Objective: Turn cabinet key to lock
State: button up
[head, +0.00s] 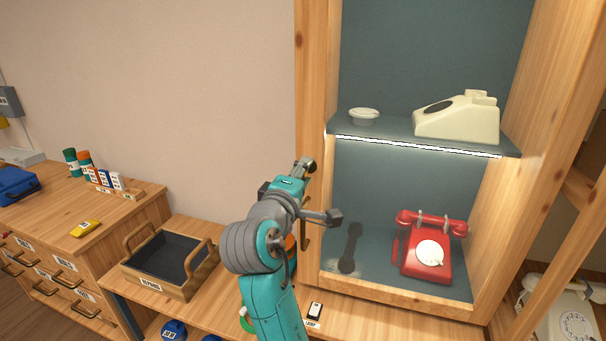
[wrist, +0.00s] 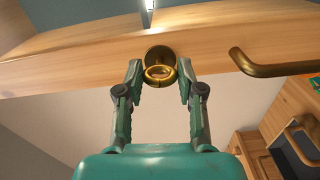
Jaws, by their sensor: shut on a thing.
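The brass cabinet key (wrist: 160,74) shows its round bow in the wrist view, in front of a dark brass lock plate (wrist: 157,54) on the wooden cabinet frame. My gripper (wrist: 160,82) has one finger on each side of the bow and is shut on it. In the head view my gripper (head: 307,168) is at the left upright of the cabinet (head: 313,80), and the key is hidden there. The key's shaft and how far it sits in the lock cannot be seen.
A brass handle (wrist: 272,66) is right of the key in the wrist view. Inside the cabinet are a red dial phone (head: 425,250), a cream phone body (head: 458,118) and a dark handset (head: 350,248). A wooden tray (head: 170,262) stands on the bench left of my arm.

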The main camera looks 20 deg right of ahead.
jog(key=shift+n, duration=0.5)
jog(key=o, duration=1.2)
jog(key=shift+c, duration=0.2)
jog(key=v, duration=1.2)
jog(key=shift+f, duration=0.15)
